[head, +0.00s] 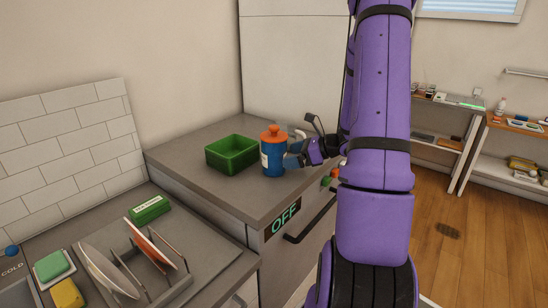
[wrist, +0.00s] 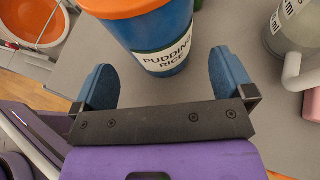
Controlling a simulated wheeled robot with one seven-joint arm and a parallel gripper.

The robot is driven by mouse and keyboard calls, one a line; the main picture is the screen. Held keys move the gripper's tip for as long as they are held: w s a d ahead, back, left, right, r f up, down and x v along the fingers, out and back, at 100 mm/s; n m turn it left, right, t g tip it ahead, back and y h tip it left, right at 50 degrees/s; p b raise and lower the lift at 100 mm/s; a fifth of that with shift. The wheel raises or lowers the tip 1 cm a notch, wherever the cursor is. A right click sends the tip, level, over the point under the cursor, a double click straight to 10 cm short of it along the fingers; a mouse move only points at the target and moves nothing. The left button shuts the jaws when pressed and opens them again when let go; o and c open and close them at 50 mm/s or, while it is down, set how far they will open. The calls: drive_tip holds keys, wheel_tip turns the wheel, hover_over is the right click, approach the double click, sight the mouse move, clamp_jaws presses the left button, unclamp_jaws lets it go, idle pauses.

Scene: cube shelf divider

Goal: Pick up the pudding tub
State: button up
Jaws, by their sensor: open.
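The pudding tub (head: 273,157) is a blue tub with an orange lid, standing upright on the grey worktop, its white label partly in view. In the wrist view the tub (wrist: 158,38) shows its label, reading "PUDDING RICE", and its lid is cut off by the top edge. My gripper (head: 299,151) is at the tub's right side in the head view. In the wrist view my gripper (wrist: 163,62) is open, one blue finger on either side of the tub's lower part, with gaps visible. I cannot tell how far the fingers reach around it.
A green bin (head: 231,153) stands just left of the tub. In the wrist view a clear jug (wrist: 291,35) with a pale handle stands to the right, beside a pink item (wrist: 312,103). A dish rack (head: 150,262) with plates is at the front left.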

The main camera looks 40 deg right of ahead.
sight(286, 147)
drive_tip(key=shift+x, duration=2.6)
drive_tip(key=shift+a, duration=0.1)
drive_tip(key=shift+r, duration=0.1)
drive_tip(key=c, duration=1.1)
drive_tip(key=shift+o, duration=0.2)
drive_tip(key=shift+r, duration=0.1)
drive_tip(key=shift+r, duration=1.65)
drive_tip(key=s+a+r, duration=0.1)
drive_tip(key=s+a, duration=0.2)
drive_tip(key=s, duration=1.3)
drive_tip(key=shift+r, duration=0.25)
drive_tip(key=shift+w, duration=0.1)
